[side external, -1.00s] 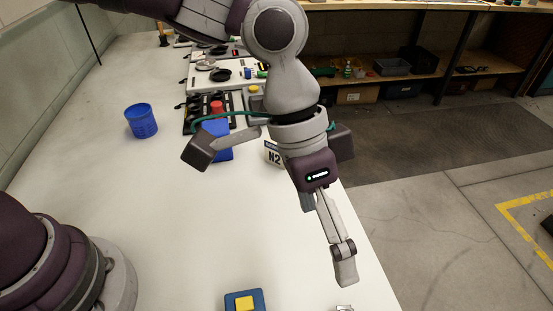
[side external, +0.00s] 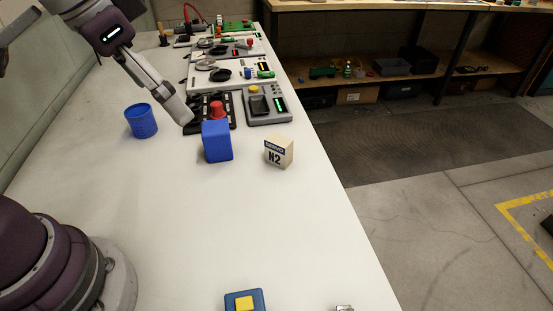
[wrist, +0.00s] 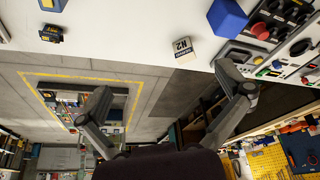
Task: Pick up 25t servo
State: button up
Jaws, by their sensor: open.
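In the side view only a small metallic top of what seems the same thing (side external: 344,308) shows at the bottom edge; the rest is cut off. My gripper (wrist: 162,80) is open and empty, with its fingers wide apart. In the side view it is at the upper left (side external: 182,112), above the table and far from that box; only one finger shows clearly.
A blue block with a yellow top (side external: 245,302) sits beside the servo. A blue cube (side external: 217,142), a white N2 box (side external: 279,152) and a blue cup (side external: 141,121) stand farther back. Several control panels (side external: 268,106) line the far end. The middle of the white table (side external: 200,225) is clear.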

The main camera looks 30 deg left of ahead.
jog(key=s+a+f+n+t+y, duration=0.1)
jog(key=s+a+f+n, duration=0.1)
jog(key=a, duration=0.4)
jog(key=shift+s+a+n+t, duration=0.3)
jog(key=shift+s+n, duration=0.1)
jog(key=shift+s, duration=0.35)
jog(key=shift+c, duration=1)
jog(key=shift+d, duration=0.1)
jog(key=w+d+f+m+g+h, duration=0.1)
jog(key=w+d+f+m, duration=0.15)
jog(key=d, duration=0.45)
jog(key=w+d+f+m+h, duration=0.1)
jog(key=d+m, duration=0.2)
jog(key=d, duration=0.4)
jog(key=w+d+f+m+g+h, duration=0.1)
jog(key=d+f+m, duration=0.15)
jog(key=d, duration=0.45)
jog(key=s+d+f+m, duration=0.3)
jog(key=s+d+f, duration=0.15)
jog(key=d, duration=0.45)
jog(key=shift+g+h, duration=0.3)
jog(key=shift+g, duration=0.1)
jog(key=x, duration=1)
jog(key=shift+s+a+f, duration=0.2)
jog(key=shift+a+f, duration=0.05)
jog(key=shift+f, duration=0.1)
jog(key=c, duration=1.2)
